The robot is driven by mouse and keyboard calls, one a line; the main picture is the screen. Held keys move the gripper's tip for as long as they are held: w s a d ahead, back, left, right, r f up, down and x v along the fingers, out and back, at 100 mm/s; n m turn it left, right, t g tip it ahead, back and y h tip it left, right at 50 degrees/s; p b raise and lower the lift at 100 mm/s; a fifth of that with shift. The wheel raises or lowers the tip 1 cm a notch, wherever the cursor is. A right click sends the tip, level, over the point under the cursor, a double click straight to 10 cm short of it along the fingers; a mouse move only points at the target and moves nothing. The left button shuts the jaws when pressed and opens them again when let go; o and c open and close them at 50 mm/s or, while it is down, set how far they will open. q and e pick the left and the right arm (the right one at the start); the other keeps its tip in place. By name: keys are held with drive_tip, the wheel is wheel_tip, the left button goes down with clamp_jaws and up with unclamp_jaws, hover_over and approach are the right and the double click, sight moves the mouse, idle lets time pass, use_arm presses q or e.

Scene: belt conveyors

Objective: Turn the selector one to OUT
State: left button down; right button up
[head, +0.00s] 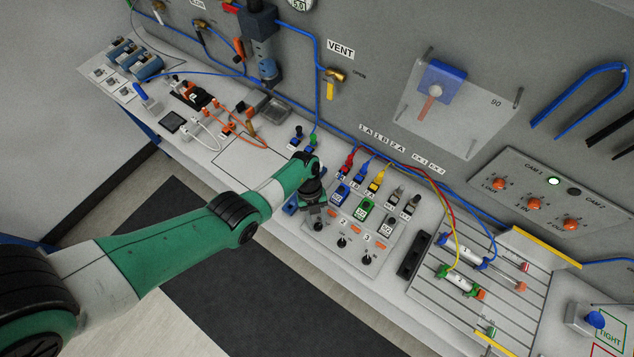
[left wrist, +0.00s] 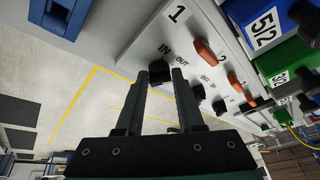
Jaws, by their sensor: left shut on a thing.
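Selector one is a small black knob (left wrist: 160,72) beside the label "1" on the light grey valve panel (left wrist: 205,18), with IN and OUT printed by it. My left gripper (left wrist: 158,80) is shut on this knob, one dark finger on each side. In the head view my left gripper (head: 312,203) is at the panel's front left corner, above the first knob (head: 318,226). Which mark the knob points at is hidden by the fingers. My right gripper is not in view.
Selector knobs two (head: 341,243) and three (head: 366,259) sit to the right, with orange rocker pieces (head: 356,230) behind them. Blue (head: 340,195), green (head: 364,209) and grey valve blocks with coloured hoses stand further back. A cylinder board (head: 480,270) lies to the right.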

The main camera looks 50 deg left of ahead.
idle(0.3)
use_arm(q)
drive_tip(key=c, duration=0.6)
unclamp_jaws()
drive_tip(key=shift+f, duration=0.1)
drive_tip(key=p+v, duration=0.4)
drive_tip(key=v, duration=0.7)
drive_tip(key=shift+a+r, duration=0.15)
drive_tip(key=shift+r, duration=0.2)
drive_tip(key=shift+p, duration=0.35)
